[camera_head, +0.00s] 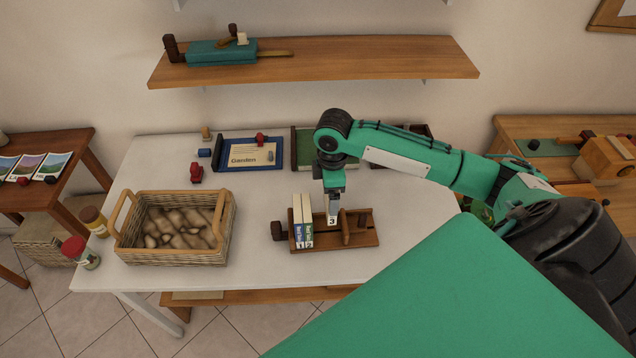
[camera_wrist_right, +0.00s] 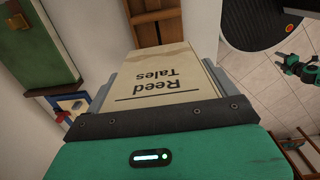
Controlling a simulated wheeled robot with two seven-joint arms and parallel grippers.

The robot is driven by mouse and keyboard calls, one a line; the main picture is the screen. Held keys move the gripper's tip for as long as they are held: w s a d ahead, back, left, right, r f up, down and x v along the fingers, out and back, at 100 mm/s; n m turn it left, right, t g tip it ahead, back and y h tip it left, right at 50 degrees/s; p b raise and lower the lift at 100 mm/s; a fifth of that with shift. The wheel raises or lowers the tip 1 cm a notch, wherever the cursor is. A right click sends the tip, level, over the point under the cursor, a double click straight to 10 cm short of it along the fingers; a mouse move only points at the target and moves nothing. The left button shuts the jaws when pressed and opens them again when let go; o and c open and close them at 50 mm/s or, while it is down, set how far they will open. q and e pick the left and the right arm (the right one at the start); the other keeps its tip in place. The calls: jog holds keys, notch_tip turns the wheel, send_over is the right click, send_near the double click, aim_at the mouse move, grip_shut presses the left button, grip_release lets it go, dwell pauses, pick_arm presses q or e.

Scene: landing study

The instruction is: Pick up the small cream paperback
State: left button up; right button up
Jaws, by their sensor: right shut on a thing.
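The small cream paperback (camera_head: 332,219) shows the number 3 low on its spine in the head view. In the right wrist view its cover (camera_wrist_right: 165,84) reads "Reed Tales". My right gripper (camera_head: 332,202) is shut on it from above and hides its upper part. The book is upright, with its lower end higher in the picture than those of the two cream books (camera_head: 302,220) numbered 1 and 2. Those stand at the left of the wooden rack (camera_head: 362,239). A small teal and black shape, probably my left gripper (camera_wrist_right: 300,66), shows at the right wrist view's edge; its jaws are unclear.
A wicker basket (camera_head: 222,245) of brown lumps stands left on the white table (camera_head: 255,275). A blue "Garden" tray (camera_head: 279,153) and a green board (camera_head: 309,150) lie behind the rack. A wooden shelf (camera_head: 380,62) hangs above. Bare tabletop lies in front of the rack.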

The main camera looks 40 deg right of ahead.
jog(key=s+d+b, duration=0.1)
jog(key=s+d, duration=0.3)
jog(key=d, duration=0.3)
jog(key=s+d+b, duration=0.2)
jog(key=s+d, duration=0.2)
jog(key=d, duration=0.3)
jog(key=shift+b, duration=0.3)
